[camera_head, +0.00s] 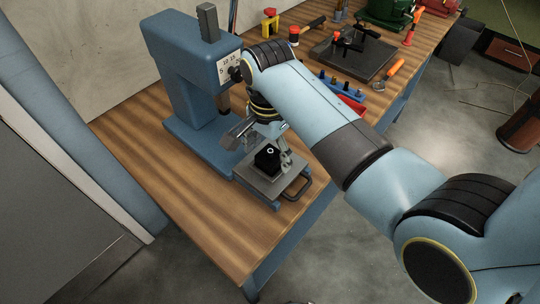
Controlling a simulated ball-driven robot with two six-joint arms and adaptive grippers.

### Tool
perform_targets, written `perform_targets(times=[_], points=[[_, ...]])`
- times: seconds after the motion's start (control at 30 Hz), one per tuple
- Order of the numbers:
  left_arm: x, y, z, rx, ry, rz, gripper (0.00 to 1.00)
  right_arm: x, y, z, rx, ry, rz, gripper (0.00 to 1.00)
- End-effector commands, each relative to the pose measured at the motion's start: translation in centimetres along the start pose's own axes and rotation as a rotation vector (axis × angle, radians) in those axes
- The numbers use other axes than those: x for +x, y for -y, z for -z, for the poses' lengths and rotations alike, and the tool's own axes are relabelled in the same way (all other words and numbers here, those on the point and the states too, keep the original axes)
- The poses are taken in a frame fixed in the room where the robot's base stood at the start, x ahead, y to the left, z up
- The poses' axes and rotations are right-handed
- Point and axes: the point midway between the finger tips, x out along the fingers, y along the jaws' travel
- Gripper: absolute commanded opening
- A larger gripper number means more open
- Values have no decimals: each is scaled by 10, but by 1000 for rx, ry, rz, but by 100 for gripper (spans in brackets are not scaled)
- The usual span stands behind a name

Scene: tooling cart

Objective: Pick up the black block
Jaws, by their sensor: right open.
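The black block (267,158) sits on the grey plate (257,183) at the front of a blue press (188,75). It looks dark, with a small light ring on its top. My right gripper (265,147) is open and points down at the block from above and behind it. Its fingers show to the left and right of the block's upper part. I cannot tell whether they touch it. My right arm comes in from the right and hides part of the bench behind. My left gripper is not in view.
The press column and head stand close to the left of my gripper. A dark handle (299,188) sticks out at the plate's right. Behind my arm lie a dark board (352,56), a hammer (312,25) and an orange-handled tool (388,74). The wooden bench front (225,221) is clear.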

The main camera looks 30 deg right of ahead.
Motion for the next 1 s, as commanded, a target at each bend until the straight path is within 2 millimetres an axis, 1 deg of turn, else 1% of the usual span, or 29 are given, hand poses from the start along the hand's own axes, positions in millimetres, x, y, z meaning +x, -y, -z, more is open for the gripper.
perform_targets(times=[0.03, 0.13, 0.37, 0.47, 0.9, 1.0], points=[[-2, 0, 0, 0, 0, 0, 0, 6, 0, 1, 0, 0, -2, 75], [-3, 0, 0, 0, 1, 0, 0, 15, 0, 0, 1, 0, 0, 75], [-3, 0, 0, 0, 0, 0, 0, 18, 0, 0, 1, 0, 2, 75], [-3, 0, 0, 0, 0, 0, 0, 18, 0, 0, 1, 0, 2, 63], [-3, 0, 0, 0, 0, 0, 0, 18, 0, 0, 1, 0, 2, 6], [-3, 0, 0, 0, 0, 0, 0, 17, 1, 0, 1, 0, 3, 5]])
